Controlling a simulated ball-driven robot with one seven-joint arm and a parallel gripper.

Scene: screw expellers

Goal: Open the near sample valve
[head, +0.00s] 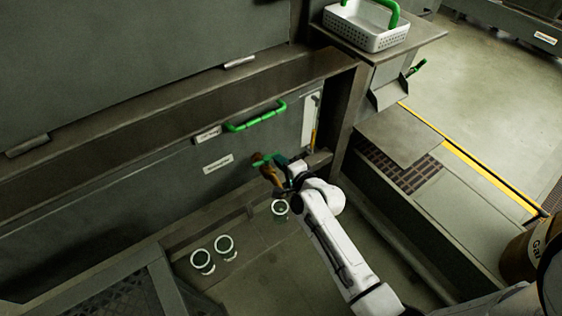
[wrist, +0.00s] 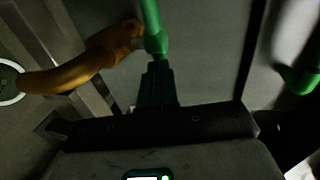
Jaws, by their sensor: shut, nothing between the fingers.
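The near sample valve is a bent brass-coloured spout (head: 268,173) with a green lever (head: 262,161), on the grey machine's front. In the wrist view the spout (wrist: 75,76) curves down to the left and the green lever (wrist: 152,25) points up the picture. My gripper (head: 281,162) is at the valve, just right of the spout. In the wrist view its dark green fingers (wrist: 158,68) are shut and empty, with their tips at the lever's lower end. I cannot tell whether they touch it. The valve's far side is hidden.
A green bar handle (head: 256,116) is above the valve. A white basket (head: 366,27) sits on a shelf at the upper right. A dark post (head: 345,118) rises right of the valve.

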